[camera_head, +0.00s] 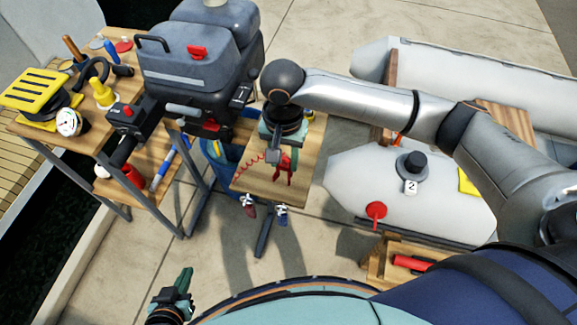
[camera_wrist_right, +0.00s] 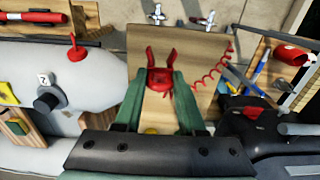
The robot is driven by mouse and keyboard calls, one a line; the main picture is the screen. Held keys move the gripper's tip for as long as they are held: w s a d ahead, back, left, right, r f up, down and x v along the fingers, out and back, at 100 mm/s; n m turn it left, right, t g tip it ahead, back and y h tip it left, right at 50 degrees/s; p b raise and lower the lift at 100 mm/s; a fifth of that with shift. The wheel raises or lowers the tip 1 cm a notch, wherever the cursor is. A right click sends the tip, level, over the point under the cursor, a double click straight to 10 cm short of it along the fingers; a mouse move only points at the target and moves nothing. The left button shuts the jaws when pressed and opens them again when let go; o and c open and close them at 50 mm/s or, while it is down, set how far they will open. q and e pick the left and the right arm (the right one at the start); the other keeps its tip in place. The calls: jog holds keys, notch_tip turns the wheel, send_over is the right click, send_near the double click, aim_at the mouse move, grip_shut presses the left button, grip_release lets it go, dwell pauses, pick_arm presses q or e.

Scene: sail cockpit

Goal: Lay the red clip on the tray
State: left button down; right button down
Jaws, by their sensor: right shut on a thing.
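My right gripper (camera_wrist_right: 160,76) is shut on a red two-pronged piece, the red clip (camera_wrist_right: 158,80), in the right wrist view. The clip also shows in the head view (camera_head: 284,172), just below my right gripper (camera_head: 277,152). A coiled red cord (camera_wrist_right: 212,72) runs beside it. The clip is over a wooden board (camera_head: 306,183); whether it touches the board I cannot tell. I cannot tell for certain which surface is the tray. My left gripper (camera_head: 181,283) is at the lower left of the head view, apart from everything; its finger gap is unclear.
A dark outboard motor (camera_head: 200,65) stands left of my right gripper. A wooden bench (camera_head: 85,118) with tools is further left. A grey inflatable boat (camera_head: 350,185) lies on the right. A wooden box (camera_head: 375,265) holds a red object. The concrete floor in front is clear.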

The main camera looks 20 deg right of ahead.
aim_at(289, 169)
jog(key=f, duration=0.1)
jog(key=d+f, duration=0.1)
jog(key=f, duration=0.1)
jog(key=shift+f, duration=0.55)
jog(key=c, duration=0.5)
grip_release()
jog(key=shift+f, duration=0.1)
notch_tip(289, 169, up, 12)
jog(key=shift+a+r+p, duration=0.1)
jog(key=shift+r+p, duration=0.05)
jog(key=shift+p, duration=0.3)
